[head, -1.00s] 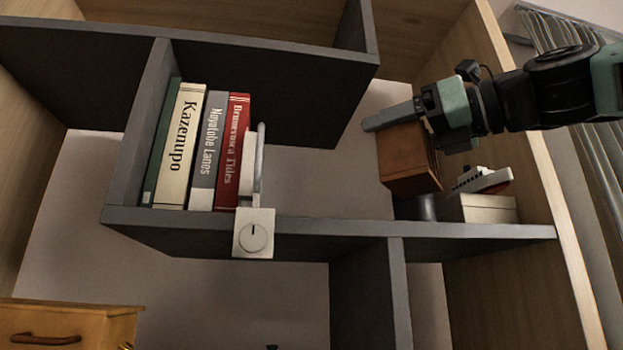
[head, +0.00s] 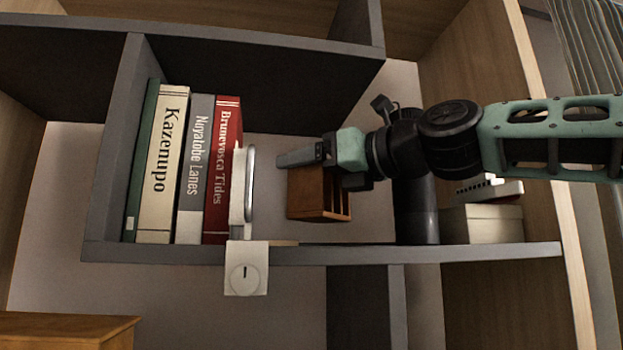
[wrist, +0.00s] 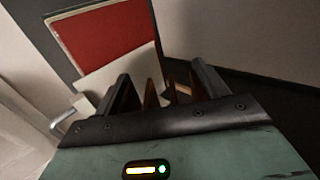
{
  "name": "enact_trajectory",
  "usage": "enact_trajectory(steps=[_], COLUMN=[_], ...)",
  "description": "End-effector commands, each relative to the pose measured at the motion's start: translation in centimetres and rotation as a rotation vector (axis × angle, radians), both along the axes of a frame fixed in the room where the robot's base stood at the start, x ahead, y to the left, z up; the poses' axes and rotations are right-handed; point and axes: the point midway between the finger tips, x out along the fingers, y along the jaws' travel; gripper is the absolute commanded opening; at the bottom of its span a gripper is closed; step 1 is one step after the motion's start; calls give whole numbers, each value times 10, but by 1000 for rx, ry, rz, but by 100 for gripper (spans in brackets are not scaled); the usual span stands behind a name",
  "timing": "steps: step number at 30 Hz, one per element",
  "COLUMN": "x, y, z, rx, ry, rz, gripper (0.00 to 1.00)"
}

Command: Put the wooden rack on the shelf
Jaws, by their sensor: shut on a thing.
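The wooden rack (head: 305,192) is a small brown slatted box. My gripper (head: 302,157) is shut on its upper part and holds it inside the shelf compartment, above the grey shelf board (head: 350,254). A gap seems to show under the rack in the head view, but I cannot tell its exact height. In the wrist view the rack's brown slats (wrist: 150,97) show between my two dark fingers. The rack's far side is hidden.
Several books, ending with a red one (head: 222,170), stand left. A white-and-grey object (head: 242,195) stands beside them, close to the rack. A white dial (head: 246,268) is at the shelf edge. Right stand a dark cylinder (head: 417,212) and a pale box (head: 482,225).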

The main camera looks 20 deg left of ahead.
Motion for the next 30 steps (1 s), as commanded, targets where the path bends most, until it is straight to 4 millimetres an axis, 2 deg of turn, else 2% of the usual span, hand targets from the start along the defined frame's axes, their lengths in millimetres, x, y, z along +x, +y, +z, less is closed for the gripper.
enact_trajectory(steps=[3, 8, 21, 22, 24, 30], x=[1, 0, 0, 0, 0, 0], y=[-1, -1, -1, -1, -1, -1], z=[-17, -32, -39, -39, -38, -38], rx=[-2, -1, 0, 0, 0, 0], ry=[6, 2, 1, 1, 1, 1], rz=[1, 1, 1, 1, 1, 1], gripper=[42, 42, 42, 78, 94, 94])
